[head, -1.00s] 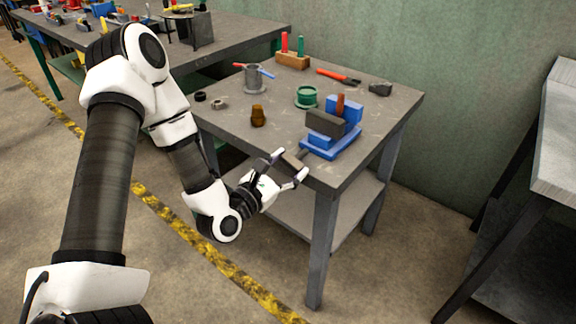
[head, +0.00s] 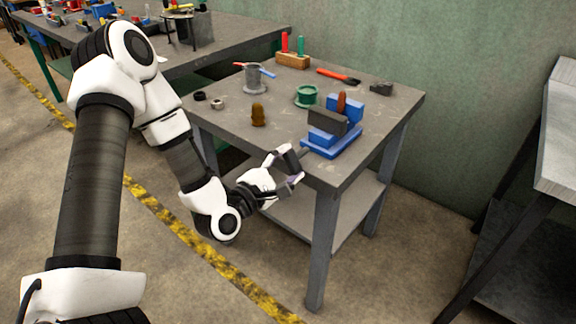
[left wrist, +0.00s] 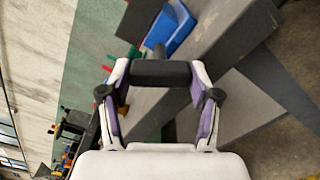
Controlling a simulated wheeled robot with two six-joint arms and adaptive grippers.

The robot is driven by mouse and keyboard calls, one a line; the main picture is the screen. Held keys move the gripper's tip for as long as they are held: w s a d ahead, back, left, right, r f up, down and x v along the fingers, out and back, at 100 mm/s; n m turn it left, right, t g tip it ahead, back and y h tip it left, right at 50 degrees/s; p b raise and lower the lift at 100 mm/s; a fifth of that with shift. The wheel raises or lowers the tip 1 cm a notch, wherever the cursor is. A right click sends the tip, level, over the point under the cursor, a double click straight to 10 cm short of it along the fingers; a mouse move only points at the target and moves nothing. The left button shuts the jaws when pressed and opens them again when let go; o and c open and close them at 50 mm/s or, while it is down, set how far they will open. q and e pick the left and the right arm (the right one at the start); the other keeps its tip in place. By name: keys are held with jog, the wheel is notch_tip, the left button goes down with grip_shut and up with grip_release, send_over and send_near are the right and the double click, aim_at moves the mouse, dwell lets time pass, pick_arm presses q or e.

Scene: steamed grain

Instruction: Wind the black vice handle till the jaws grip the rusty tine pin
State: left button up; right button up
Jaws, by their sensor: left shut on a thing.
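The blue vice (head: 332,146) stands at the table's near right corner, with a dark grey front jaw block (head: 328,122) and a blue rear part (head: 347,107). The rusty tine pin (head: 341,101) stands upright between the jaws; the front block hides its lower part, so I cannot tell whether the jaws touch it. My left gripper (head: 292,167) is at the vice's front, beyond the table edge. In the left wrist view its fingers are shut on the black vice handle (left wrist: 160,73), which lies crosswise between both fingertips. The screw shaft (left wrist: 158,52) runs from it towards the vice. My right gripper is out of view.
On the table are a green spool-like piece (head: 306,96), a brown part (head: 258,115), a grey cylinder (head: 254,78), a wooden block with upright handles (head: 293,61) and a red tool (head: 338,76). A lower shelf (head: 300,220) lies beneath the gripper.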

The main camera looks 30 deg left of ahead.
pick_arm(q)
jog(key=m, duration=0.3)
jog(key=shift+m, duration=0.3)
jog(key=m, duration=0.3)
jog(key=shift+m, duration=0.3)
jog(key=m, duration=0.6)
jog(key=shift+m+p, duration=0.3)
jog(key=m, duration=0.3)
jog(key=shift+p, duration=0.4)
jog(key=m+p, duration=0.1)
jog(key=m, duration=0.3)
jog(key=m+p, duration=0.2)
jog(key=m, duration=0.4)
jog(key=shift+m, duration=0.3)
jog(key=m+p, duration=0.3)
jog(key=m, duration=0.1)
jog(key=shift+r, duration=0.1)
jog(key=m+p, duration=0.3)
jog(key=m, duration=0.2)
jog(key=m+p, duration=0.5)
jog(key=shift+r, duration=0.1)
jog(key=shift+f+m+p, duration=0.2)
jog(key=shift+m+p, duration=1.3)
jog(key=shift+m, duration=0.4)
